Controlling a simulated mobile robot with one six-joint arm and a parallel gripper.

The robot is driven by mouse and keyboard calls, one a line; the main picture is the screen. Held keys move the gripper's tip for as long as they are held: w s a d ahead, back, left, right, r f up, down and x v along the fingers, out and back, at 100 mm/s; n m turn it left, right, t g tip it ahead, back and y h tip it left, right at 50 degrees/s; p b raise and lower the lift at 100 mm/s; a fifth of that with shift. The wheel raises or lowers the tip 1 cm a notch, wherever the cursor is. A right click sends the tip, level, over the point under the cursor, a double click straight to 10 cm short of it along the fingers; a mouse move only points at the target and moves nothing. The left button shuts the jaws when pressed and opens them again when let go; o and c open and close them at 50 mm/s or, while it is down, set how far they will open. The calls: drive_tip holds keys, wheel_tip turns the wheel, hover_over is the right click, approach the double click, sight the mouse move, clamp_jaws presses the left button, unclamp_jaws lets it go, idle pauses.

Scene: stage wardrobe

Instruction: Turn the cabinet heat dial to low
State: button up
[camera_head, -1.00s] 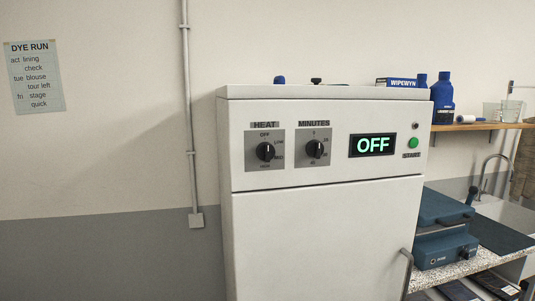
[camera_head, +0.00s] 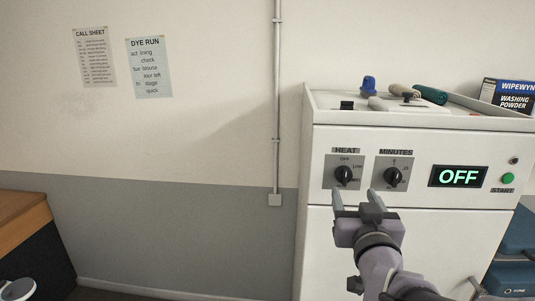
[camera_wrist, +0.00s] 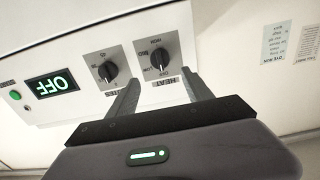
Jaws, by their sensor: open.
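The white cabinet (camera_head: 420,235) stands at the right in the head view. Its black heat dial (camera_head: 344,175) sits on a grey plate marked OFF and LOW, under the word HEAT; the dial's exact setting is too small to read surely. My gripper (camera_head: 354,195) is open and empty, in front of the cabinet just below the heat dial in the head view. In the wrist view the heat dial (camera_wrist: 158,80) shows upside down, beyond and between the open fingers of my gripper (camera_wrist: 160,95), apart from them.
The minutes dial (camera_head: 393,176) is close beside the heat dial on the right. A display (camera_head: 459,176) reads OFF, with a green start button (camera_head: 508,179) beside it. The floor left of the cabinet looks clear.

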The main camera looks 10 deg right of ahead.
sight(346, 178)
drive_tip(key=x, duration=0.9)
drive_tip(key=shift+w+f, duration=0.15)
drive_tip(key=shift+w, duration=0.05)
drive_tip(key=shift+c, duration=0.5)
clamp_jaws()
